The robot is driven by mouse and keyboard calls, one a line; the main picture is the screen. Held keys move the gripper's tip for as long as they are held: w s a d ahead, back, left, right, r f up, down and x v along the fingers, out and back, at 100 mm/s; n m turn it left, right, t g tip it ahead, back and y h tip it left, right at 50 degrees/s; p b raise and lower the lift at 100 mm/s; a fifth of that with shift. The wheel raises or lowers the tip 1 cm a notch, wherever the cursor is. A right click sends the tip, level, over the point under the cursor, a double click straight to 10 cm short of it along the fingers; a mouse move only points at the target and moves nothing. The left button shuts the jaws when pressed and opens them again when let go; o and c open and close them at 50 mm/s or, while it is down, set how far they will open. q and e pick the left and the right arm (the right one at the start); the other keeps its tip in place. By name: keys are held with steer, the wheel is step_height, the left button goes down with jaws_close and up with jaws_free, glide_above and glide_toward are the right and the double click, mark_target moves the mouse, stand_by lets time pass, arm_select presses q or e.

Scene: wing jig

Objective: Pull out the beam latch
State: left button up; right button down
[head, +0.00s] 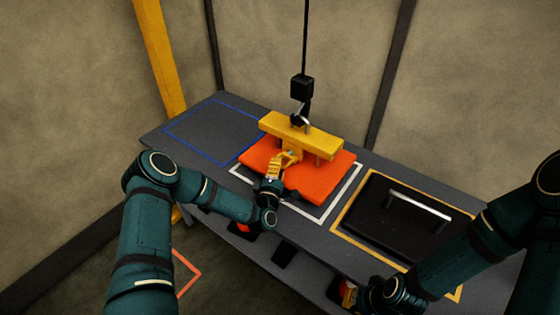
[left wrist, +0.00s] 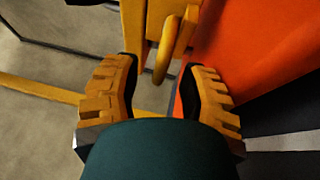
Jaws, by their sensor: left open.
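A yellow beam (head: 300,136) hangs from a hook on a cable and sits over an orange slab (head: 318,186). A yellow rod-shaped handle, likely the beam latch (left wrist: 168,48), hangs down from the yellow body in the left wrist view. My left gripper (head: 284,161) is at the near left side of the beam. In the left wrist view its fingers (left wrist: 160,72) are spread apart, with the latch's lower end between their tips and a gap visible on both sides. My right gripper (head: 349,294) is low at the table's front edge, mostly hidden by its own arm.
The grey table (head: 160,140) has a clear blue-outlined area (head: 213,132) at left. A white outline (head: 345,190) surrounds the slab. A black panel with a metal handle (head: 420,206) lies in a yellow outline at right. The hook block (head: 302,88) hangs above the beam.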

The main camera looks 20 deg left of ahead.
mark_target(290, 153)
arm_select(q)
steer(key=shift+w+a+r, duration=0.1)
steer(key=shift+w+r, duration=0.05)
steer(key=shift+w, duration=0.75)
steer(key=shift+w+r, duration=0.1)
steer(key=shift+w, duration=0.75)
jaws_close()
steer(key=shift+a+r, duration=0.1)
